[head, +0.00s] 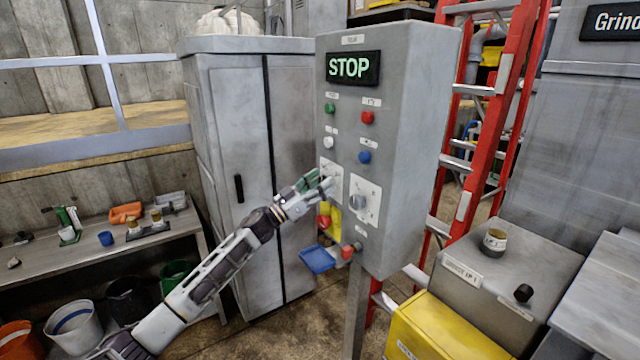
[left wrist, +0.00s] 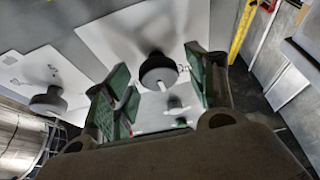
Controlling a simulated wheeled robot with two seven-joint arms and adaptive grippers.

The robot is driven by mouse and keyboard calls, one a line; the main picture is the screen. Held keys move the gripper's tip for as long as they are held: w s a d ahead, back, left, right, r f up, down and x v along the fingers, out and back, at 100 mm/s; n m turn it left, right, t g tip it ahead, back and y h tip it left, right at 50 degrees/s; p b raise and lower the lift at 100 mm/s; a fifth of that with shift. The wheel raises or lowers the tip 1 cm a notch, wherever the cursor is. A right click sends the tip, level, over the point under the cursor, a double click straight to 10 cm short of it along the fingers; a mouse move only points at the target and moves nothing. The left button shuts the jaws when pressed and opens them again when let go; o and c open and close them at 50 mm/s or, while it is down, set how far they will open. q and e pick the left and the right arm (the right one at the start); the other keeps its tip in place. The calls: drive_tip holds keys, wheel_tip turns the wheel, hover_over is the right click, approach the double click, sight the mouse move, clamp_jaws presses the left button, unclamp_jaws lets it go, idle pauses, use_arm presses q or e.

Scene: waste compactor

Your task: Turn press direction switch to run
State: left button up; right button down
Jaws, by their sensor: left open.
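The grey control box (head: 348,120) stands upright with a lit STOP display (head: 351,68). Its front carries two switch plates side by side. The right plate's rotary knob (head: 359,203) shows clear of my arm. My left gripper (head: 327,184), with green finger pads, is in front of the left plate (head: 331,170) and hides most of it. In the left wrist view the open fingers (left wrist: 160,92) stand on either side of a dark round knob (left wrist: 158,71), and I cannot tell whether they touch it. A second knob (left wrist: 48,102) shows at the left. The labels are too small to read.
Green, red, white and blue buttons (head: 364,157) sit above the plates. A yellow box with a red button (head: 324,221) and a blue tray (head: 317,259) are below the gripper. A grey cabinet (head: 225,130) stands behind, and a red ladder (head: 500,120) at right.

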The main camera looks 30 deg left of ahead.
use_arm(q)
drive_tip(key=shift+c, duration=0.2)
drive_tip(key=c, duration=0.9)
drive_tip(key=shift+c, duration=0.2)
drive_tip(key=shift+m, duration=0.4)
drive_tip(key=m+g+h, duration=0.1)
drive_tip(key=m, duration=0.3)
drive_tip(key=m+g+h+b, duration=0.1)
drive_tip(key=m+g, duration=0.1)
drive_tip(key=m, duration=0.2)
drive_tip(key=m+g+h+b, duration=0.1)
drive_tip(key=m+g, duration=0.1)
drive_tip(key=m, duration=0.3)
drive_tip(key=shift+h, duration=0.4)
